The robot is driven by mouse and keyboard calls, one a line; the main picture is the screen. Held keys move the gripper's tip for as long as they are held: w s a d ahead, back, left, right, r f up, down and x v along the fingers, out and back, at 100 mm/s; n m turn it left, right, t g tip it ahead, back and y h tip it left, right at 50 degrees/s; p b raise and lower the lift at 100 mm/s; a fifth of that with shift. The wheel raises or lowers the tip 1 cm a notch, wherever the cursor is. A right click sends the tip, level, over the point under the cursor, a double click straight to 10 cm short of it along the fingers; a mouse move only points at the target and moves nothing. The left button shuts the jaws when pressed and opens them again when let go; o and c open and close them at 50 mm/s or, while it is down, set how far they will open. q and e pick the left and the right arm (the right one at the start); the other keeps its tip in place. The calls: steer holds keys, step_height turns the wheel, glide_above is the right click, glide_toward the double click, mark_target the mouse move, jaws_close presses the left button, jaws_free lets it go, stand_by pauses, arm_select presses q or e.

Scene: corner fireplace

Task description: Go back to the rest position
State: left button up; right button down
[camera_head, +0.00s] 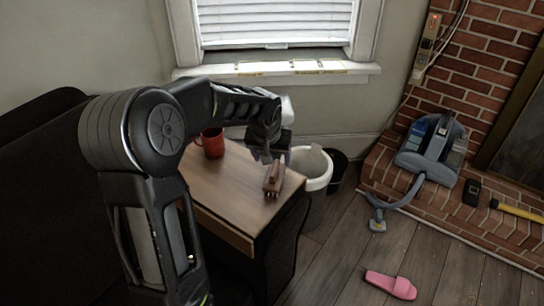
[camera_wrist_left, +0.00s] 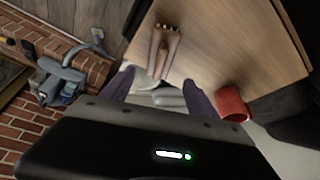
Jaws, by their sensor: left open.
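My left arm reaches in from the left in the head view, over the wooden side table (camera_head: 222,190). My left gripper (camera_head: 267,156) is near the table's far right edge; in the left wrist view its two fingers (camera_wrist_left: 160,82) are spread with nothing held between them. A brown object with short prongs (camera_head: 274,180) rests on the table just in front of the gripper, apart from it in the wrist view (camera_wrist_left: 163,50). A red mug (camera_head: 212,143) stands on the table to the left of the gripper and also shows in the wrist view (camera_wrist_left: 231,104). My right gripper is out of view.
A white-rimmed bin (camera_head: 318,182) stands beside the table, with a black one (camera_head: 338,168) behind. A dark sofa (camera_head: 40,190) is at left. A blue-grey vacuum cleaner (camera_head: 432,150) sits on the brick hearth. A pink slipper (camera_head: 391,284) lies on open floor.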

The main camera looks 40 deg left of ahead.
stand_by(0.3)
arm_select(q)
steer(key=shift+w+r, duration=0.1)
steer(key=shift+w, duration=0.2)
steer(key=d+f+m+t+h+p, duration=0.1)
steer(key=d+f+h, duration=0.1)
steer(key=d+f, duration=0.5)
steer(key=d+f+m+t+h+p, duration=0.15)
steer(key=d+f, duration=0.25)
steer(key=d, duration=0.6)
steer(key=s+d+f+g+p, duration=0.2)
steer(key=s+d, duration=0.3)
steer(key=s, duration=0.3)
steer(key=s+d+f+g+h+p, duration=0.1)
steer(key=s+d+f+g+p, duration=0.1)
steer(key=s+d+f, duration=0.3)
steer(key=s+d+f+g+h+p, duration=0.1)
steer(key=s+d+f+g+p, duration=0.1)
steer(key=s+d, duration=0.5)
steer(key=s+f, duration=0.1)
steer(key=s, duration=0.5)
steer(key=shift+d+f+p, duration=0.15)
steer(key=shift+f+p, duration=0.05)
steer(key=shift+p, duration=0.1)
steer(key=shift+m+h, duration=0.25)
